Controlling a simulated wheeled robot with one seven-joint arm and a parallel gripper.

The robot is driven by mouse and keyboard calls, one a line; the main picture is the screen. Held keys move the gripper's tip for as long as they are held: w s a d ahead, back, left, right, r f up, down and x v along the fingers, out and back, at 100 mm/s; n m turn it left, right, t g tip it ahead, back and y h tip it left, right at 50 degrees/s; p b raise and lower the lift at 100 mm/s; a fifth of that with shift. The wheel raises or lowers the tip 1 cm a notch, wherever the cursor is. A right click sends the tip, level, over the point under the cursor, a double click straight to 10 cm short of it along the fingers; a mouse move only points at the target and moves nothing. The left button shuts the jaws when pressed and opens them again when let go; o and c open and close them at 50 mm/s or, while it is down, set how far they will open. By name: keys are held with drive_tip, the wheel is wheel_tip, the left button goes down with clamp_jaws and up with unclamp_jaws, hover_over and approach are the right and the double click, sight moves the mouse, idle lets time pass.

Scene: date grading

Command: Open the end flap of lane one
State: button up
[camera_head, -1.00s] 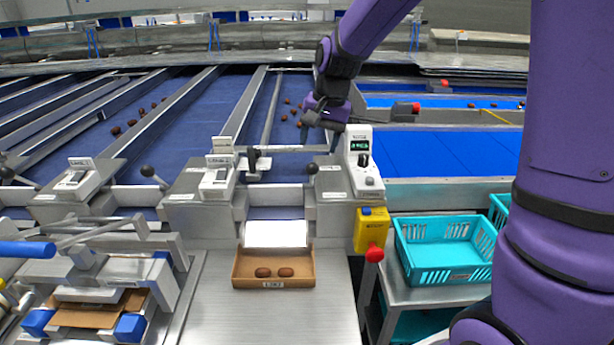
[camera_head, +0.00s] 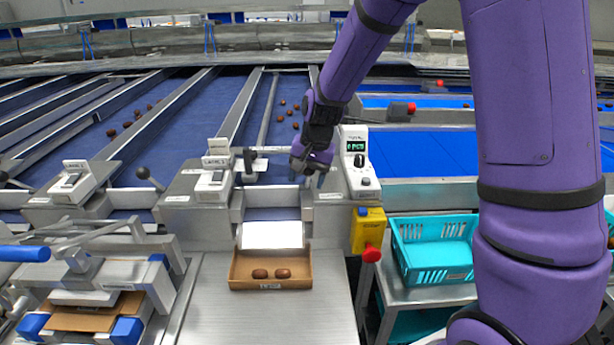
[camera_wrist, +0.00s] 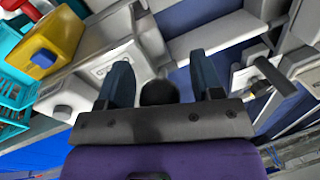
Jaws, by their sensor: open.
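The lane end above the cardboard box has a pale grey flap plate (camera_head: 272,197) across it, upright as far as I can tell, with a bright white chute (camera_head: 272,235) below. My gripper (camera_head: 309,174) is at the right side of this lane end, pointing down, and hides the black ball knob seen there earlier. In the wrist view, my gripper (camera_wrist: 160,62) is open, and the dark round knob (camera_wrist: 159,93) sits between its two fingers. I see no finger closed on it. Whether the fingers touch it cannot be told.
A cardboard box (camera_head: 237,274) with two dates stands below the chute. A control box (camera_head: 357,165) and a yellow box with a red button (camera_head: 368,232) are close to the right. A switch box (camera_head: 213,184) stands left. A turquoise crate (camera_head: 434,275) is at right.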

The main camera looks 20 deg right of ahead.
clamp_jaws()
drive_tip(key=shift+w+d+r+g+y, duration=0.2)
drive_tip(key=shift+w+r+g, duration=0.15)
drive_tip(key=shift+w+g, duration=0.2)
drive_tip(key=shift+w+d+r+g+y, duration=0.2)
drive_tip(key=shift+w+r+g, duration=0.1)
drive_tip(key=shift+w+g, duration=0.25)
drive_tip(key=w+g, duration=0.2)
drive_tip(key=w+d+r+g+y, duration=0.1)
drive_tip(key=shift+m, duration=0.3)
drive_tip(key=w+d+f+g, duration=0.1)
drive_tip(key=w+d+g, duration=0.1)
drive_tip(key=w, duration=0.4)
drive_tip(key=shift+w+y, duration=0.3)
drive_tip(key=shift+w, duration=0.05)
drive_tip(key=shift+f, duration=0.1)
unclamp_jaws()
